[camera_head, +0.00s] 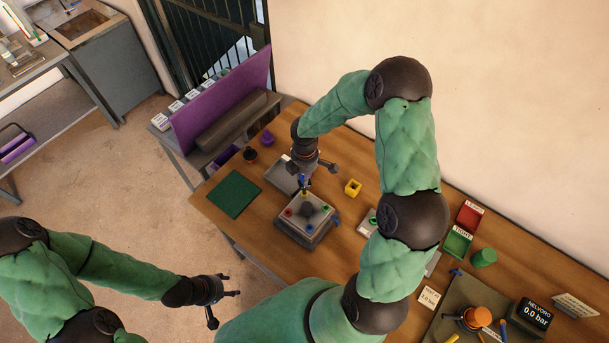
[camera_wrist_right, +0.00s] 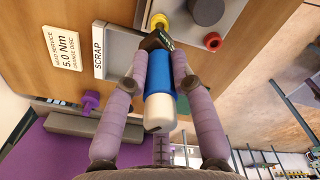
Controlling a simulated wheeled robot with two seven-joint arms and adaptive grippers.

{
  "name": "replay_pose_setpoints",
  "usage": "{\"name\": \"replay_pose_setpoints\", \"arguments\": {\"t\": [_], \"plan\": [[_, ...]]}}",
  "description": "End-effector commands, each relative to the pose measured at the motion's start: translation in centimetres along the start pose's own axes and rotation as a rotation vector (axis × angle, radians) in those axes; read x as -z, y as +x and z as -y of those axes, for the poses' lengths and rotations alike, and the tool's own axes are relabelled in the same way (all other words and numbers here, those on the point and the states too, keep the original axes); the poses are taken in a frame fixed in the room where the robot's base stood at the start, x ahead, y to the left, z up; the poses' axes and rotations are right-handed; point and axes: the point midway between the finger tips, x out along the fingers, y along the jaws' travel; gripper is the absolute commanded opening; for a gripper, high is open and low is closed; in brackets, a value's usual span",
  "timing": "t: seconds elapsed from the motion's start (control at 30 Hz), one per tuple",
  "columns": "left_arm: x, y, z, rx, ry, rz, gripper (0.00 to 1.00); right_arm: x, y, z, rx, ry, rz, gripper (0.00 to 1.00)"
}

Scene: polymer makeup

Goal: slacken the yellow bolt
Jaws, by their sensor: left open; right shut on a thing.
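The yellow bolt (camera_wrist_right: 158,20) sits at a corner of the grey fixture block (camera_head: 291,224), which also carries red, blue and green bolts around a dark central knob (camera_head: 306,209). My right gripper (camera_wrist_right: 157,66) is shut on a blue and white tool (camera_wrist_right: 159,83), whose dark head is at the yellow bolt. In the head view the tool (camera_head: 303,181) stands roughly upright over that corner; whether it is fully seated on the bolt cannot be told. My left gripper (camera_head: 222,298) is open and empty, off the table's near side.
Red (camera_head: 469,214) and green (camera_head: 457,242) bins and a pressure display (camera_head: 535,315) stand to the right. A purple panel (camera_head: 222,101) rises at the back left.

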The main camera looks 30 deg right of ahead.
Motion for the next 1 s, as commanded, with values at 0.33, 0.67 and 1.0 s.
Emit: {"name": "replay_pose_setpoints", "arguments": {"t": [0.33,0.67,1.0], "plan": [[0.0,0.7,0.2,0.0,0.0,0.0,0.53,0.0,0.8,0.0,0.0,0.001,0.0,0.0],[0.1,1.2,0.4,0.0,0.0,0.0,0.53,0.0,1.5,0.0,-0.001,0.001,0.0,0.0],[0.1,1.4,0.5,0.0,0.0,0.0,0.53,0.0,1.8,0.0,0.0,0.0,0.0,0.53]]}}
